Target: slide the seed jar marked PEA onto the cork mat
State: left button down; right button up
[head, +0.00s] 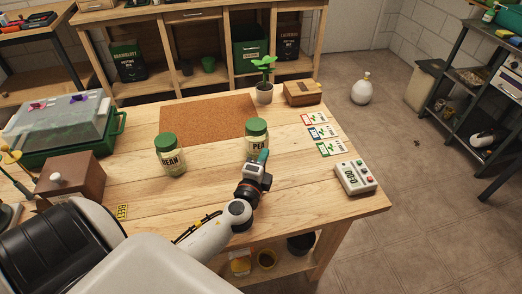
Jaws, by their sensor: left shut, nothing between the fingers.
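The PEA seed jar (256,138) has a green lid and a pale label. It stands upright at the right end of the cork mat (205,118), near its front corner; I cannot tell how much of its base is on the mat. My left gripper (263,158) is shut and empty just in front of the jar, its tip overlapping the jar's lower right side. Whether they touch is unclear. The BEAN jar (169,157), also green-lidded, stands upright on the bare wood in front of the mat's left part. My right gripper is not in view.
A potted seedling (264,92) and a small wooden box (302,93) stand behind right. Seed packets (321,132) and a white timer (355,177) lie to the right. A brown box (72,175) and a green propagator tray (105,148) are at left. The wood between the jars is clear.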

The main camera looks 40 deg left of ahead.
pick_arm(q)
jog(key=shift+w+a, duration=0.25)
jog(key=shift+a, duration=0.3)
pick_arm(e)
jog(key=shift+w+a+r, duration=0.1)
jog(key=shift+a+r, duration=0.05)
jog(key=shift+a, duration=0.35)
pick_arm(q)
jog(key=w+a+b, duration=0.1)
jog(key=w+a, duration=0.1)
jog(key=a, duration=0.3)
jog(key=w+a+b, duration=0.1)
jog(key=w+a, duration=0.2)
jog(key=a, duration=0.2)
jog(key=w+a+b, duration=0.1)
jog(key=w+a, duration=0.2)
jog(key=a, duration=0.3)
jog(key=shift+w+a, duration=0.1)
jog(key=shift+w, duration=0.1)
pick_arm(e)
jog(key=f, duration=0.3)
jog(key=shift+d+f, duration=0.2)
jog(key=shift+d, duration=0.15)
